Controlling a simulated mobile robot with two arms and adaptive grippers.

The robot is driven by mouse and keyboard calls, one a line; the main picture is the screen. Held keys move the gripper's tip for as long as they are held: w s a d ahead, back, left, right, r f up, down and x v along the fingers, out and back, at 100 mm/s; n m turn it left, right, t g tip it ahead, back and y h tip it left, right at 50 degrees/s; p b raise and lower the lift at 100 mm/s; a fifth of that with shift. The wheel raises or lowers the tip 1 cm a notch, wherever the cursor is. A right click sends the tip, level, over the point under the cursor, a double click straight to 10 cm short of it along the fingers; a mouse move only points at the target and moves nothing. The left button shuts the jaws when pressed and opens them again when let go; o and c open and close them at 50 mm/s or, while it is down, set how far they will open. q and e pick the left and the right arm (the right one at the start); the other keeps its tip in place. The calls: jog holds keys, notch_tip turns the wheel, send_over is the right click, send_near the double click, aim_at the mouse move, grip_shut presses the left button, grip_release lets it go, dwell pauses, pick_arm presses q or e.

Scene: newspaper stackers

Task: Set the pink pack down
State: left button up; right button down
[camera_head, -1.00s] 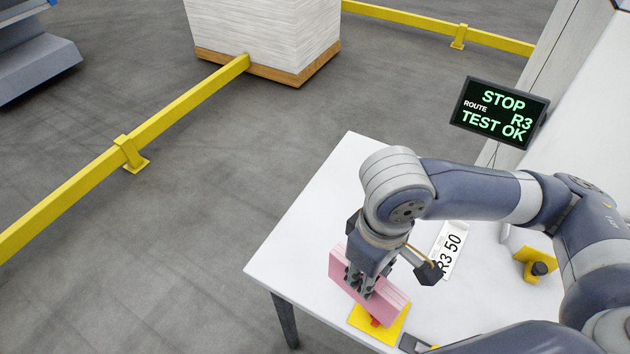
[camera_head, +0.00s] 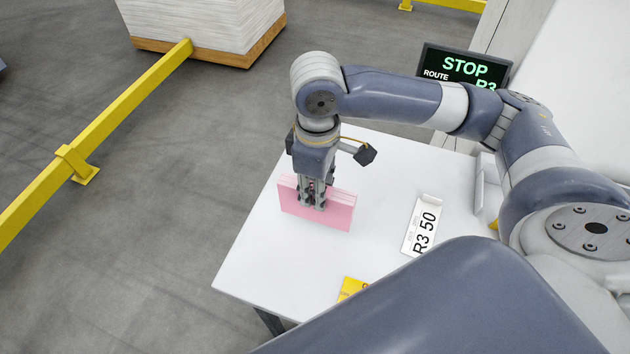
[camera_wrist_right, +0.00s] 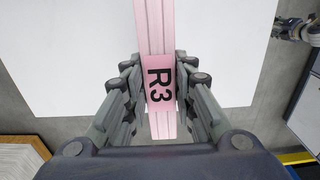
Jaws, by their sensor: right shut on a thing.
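The pink pack (camera_head: 337,212) stands on its long edge in my right gripper (camera_head: 312,204), over the left part of the white table (camera_head: 262,262). I cannot tell whether its lower edge touches the table top. My right gripper points down and is shut on the pack's upper middle. In the right wrist view the pack (camera_wrist_right: 155,28) runs between the fingers and carries an R3 label (camera_wrist_right: 160,84). My left gripper is not in view.
A white R3 50 sign (camera_head: 422,226) lies right of the pack. A yellow item (camera_head: 352,288) is near the table's front edge, partly hidden by my arm. A STOP screen (camera_head: 465,68) stands behind. White table around the pack is clear.

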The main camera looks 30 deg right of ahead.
jog(key=shift+w+d+f+p, duration=0.2)
jog(key=shift+w+d+f, duration=0.05)
jog(key=shift+w+f, duration=0.4)
jog(key=shift+w+d+f+p, duration=0.2)
jog(key=shift+w+d+f, duration=0.1)
jog(key=shift+w+f, duration=0.3)
jog(key=shift+w+d+f+p, duration=0.2)
jog(key=shift+w+d+f, duration=0.05)
jog(key=shift+w+f, duration=0.35)
jog(key=shift+s+f, duration=0.1)
jog(key=c, duration=1.3)
grip_release()
jog(key=shift+f, duration=0.1)
notch_tip(320, 180, up, 12)
jog(key=shift+r+b, duration=0.15)
jog(key=shift+b, duration=0.5)
